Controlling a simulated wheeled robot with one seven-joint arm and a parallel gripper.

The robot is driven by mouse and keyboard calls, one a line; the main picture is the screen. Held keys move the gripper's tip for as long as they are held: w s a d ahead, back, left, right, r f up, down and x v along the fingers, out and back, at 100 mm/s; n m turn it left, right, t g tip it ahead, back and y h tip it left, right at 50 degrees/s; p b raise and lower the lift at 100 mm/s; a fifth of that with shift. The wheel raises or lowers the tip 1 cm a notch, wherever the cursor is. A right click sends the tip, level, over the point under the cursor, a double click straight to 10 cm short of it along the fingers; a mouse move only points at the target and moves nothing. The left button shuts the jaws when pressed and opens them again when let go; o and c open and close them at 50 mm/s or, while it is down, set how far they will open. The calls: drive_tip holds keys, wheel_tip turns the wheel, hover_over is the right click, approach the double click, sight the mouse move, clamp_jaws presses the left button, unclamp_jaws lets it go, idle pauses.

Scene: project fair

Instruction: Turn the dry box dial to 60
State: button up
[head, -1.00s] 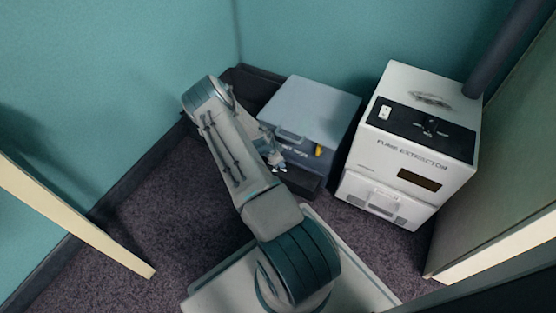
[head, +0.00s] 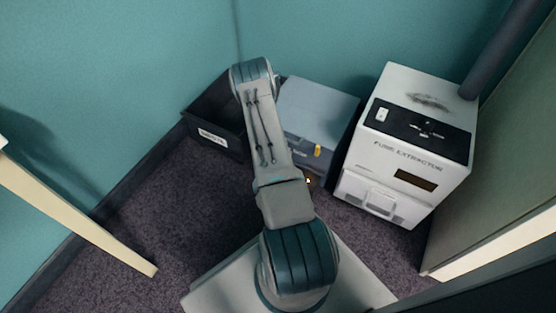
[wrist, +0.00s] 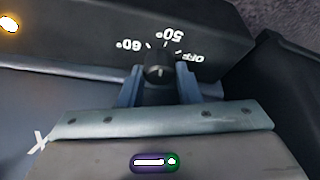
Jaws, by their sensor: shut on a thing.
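The dry box (head: 322,103) is the grey-blue lidded box on the floor against the wall, with a yellow latch on its front. In the wrist view its dial (wrist: 158,68) is a small dark knob on a dark panel, with upside-down marks OFF, 50° and 60° around its far side. My gripper (wrist: 159,82) is shut on the dial, one blue-grey finger on each side. I cannot clearly tell which mark the dial points to. In the head view my arm hides the gripper and the dial.
A glowing orange lamp (wrist: 8,24) is on the panel. A dark open bin (head: 210,118) stands left of the dry box. The white fume extractor (head: 405,150) stands close on its right. Carpet (head: 150,205) is clear at left, near a pale table leg (head: 85,220).

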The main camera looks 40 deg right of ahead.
drive_tip(key=shift+n+t+y, duration=0.3)
drive_tip(key=shift+n, duration=0.7)
drive_tip(key=o, duration=0.7)
drive_tip(key=p+v, duration=0.2)
drive_tip(key=v, duration=0.3)
drive_tip(key=shift+w+d+p, duration=0.1)
drive_tip(key=shift+w+p, duration=0.05)
drive_tip(key=shift+p, duration=0.25)
drive_tip(key=s+a+p, duration=0.1)
drive_tip(key=s+a, duration=0.1)
drive_tip(key=s, duration=0.1)
drive_tip(key=s+a+p, duration=0.1)
drive_tip(key=s+a, duration=0.2)
drive_tip(key=s+a+p, duration=0.1)
drive_tip(key=s+a, duration=0.1)
drive_tip(key=s, duration=0.1)
drive_tip(key=shift+s+a, duration=0.25)
drive_tip(key=shift+s, duration=0.15)
